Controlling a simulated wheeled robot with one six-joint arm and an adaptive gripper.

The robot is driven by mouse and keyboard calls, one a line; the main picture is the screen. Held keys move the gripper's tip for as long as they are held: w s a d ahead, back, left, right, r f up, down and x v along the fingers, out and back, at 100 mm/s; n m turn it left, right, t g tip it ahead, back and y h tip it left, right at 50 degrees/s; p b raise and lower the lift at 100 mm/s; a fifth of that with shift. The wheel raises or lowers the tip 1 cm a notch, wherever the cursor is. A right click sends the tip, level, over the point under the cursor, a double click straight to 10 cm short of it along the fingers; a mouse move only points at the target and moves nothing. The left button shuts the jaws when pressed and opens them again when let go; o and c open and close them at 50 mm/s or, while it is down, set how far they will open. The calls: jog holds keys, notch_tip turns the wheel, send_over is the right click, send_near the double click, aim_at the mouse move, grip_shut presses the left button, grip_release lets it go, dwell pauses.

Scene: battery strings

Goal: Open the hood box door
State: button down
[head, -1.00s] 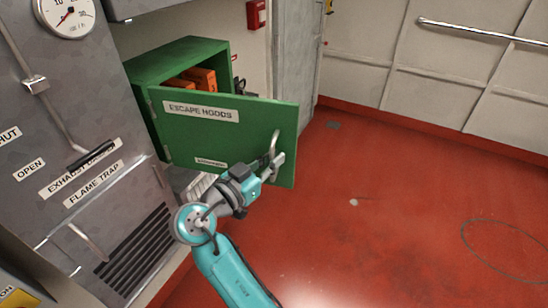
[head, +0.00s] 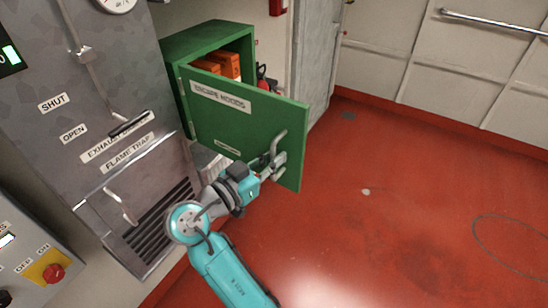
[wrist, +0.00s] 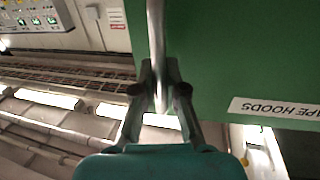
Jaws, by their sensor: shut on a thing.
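The green hood box (head: 207,42) is on the wall in the head view, with orange packs (head: 222,64) showing inside it. Its green door (head: 240,122), labelled "ESCAPE HOODS", stands swung partly open, hinged at its left edge. The metal handle (head: 277,148) is near the door's free right edge. My gripper (head: 272,162) is shut on this handle. In the wrist view the door (wrist: 225,60) fills the upper right, and the handle bar (wrist: 156,40) runs down between the fingers of my gripper (wrist: 160,92).
A grey cabinet (head: 105,65) with a lever and vents stands left of the box. A control panel (head: 35,262) with a red knob is at lower left. Red floor (head: 400,200) lies open to the right. A wall handrail (head: 495,20) is at upper right.

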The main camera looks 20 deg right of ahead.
jog(key=c, duration=1.2)
grip_release()
jog(key=shift+f, duration=0.1)
jog(key=shift+a, duration=0.1)
jog(key=v, duration=1.1)
jog(key=shift+s+a, duration=0.2)
jog(key=shift+a, duration=0.15)
